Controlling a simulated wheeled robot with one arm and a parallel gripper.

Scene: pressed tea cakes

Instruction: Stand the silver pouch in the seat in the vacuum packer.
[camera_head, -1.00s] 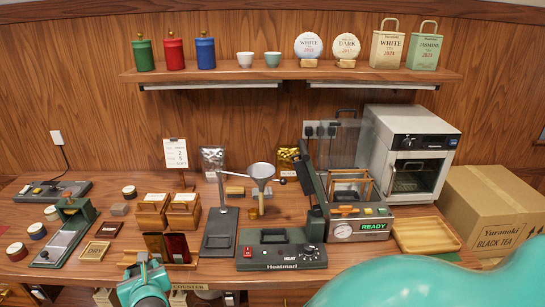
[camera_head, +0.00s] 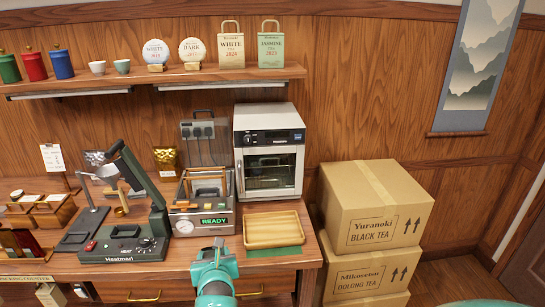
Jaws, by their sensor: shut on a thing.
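The vacuum packer (camera_head: 183,226) stands on the bench left of the steel oven, its display reading READY. Its clear lid (camera_head: 207,150) is raised, and a wooden frame seat (camera_head: 203,185) shows in its chamber, with no pouch visible in it. A silver pouch (camera_head: 96,158) stands at the back of the bench, partly hidden by the funnel stand and the sealer arm. My gripper (camera_head: 218,245) is low in the picture, in front of the packer and below the tray.
A wooden tray (camera_head: 272,229) lies right of the packer, before the steel oven (camera_head: 269,150). The heat sealer (camera_head: 122,246) stands left, with its arm raised. A gold pouch (camera_head: 165,161) stands behind. Stacked cartons (camera_head: 378,215) stand right of the bench.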

